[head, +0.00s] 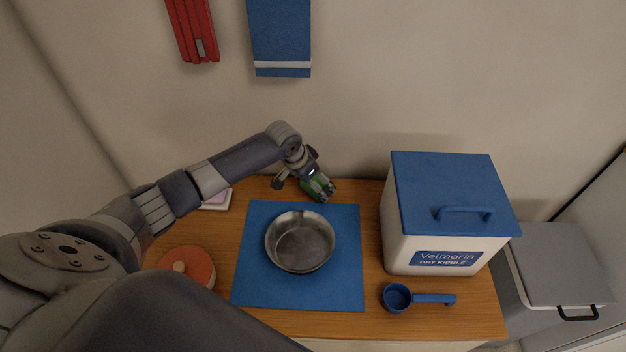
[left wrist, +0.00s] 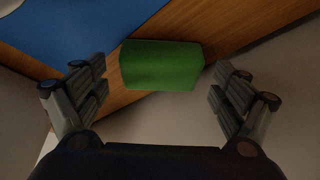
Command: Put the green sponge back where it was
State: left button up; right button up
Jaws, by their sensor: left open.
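The green sponge (left wrist: 160,65) shows in the left wrist view as a plain green block against the wooden top, beside the blue mat and close to the top's back edge. In the head view only a bit of green (head: 318,187) shows at my left gripper (head: 297,184), behind the mat. My left gripper (left wrist: 160,88) is open, with one finger on each side of the sponge in the left wrist view and a gap to each. I cannot tell whether the sponge touches the wood. My right gripper is not in view.
A metal bowl (head: 300,242) stands on the blue mat (head: 347,290). A kibble bin (head: 437,225) with a blue lid and a blue scoop (head: 398,297) are to the right. An orange-red round object (head: 190,264) and a small pale tray (head: 218,203) are left. The wall rises behind.

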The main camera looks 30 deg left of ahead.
pick_arm(q)
jog(key=shift+r, duration=0.6)
jog(key=v, duration=1.1)
jog(key=shift+r+p, duration=0.3)
jog(key=shift+p, duration=0.1)
jog(key=shift+s+f, duration=0.1)
jog(key=shift+s, duration=0.1)
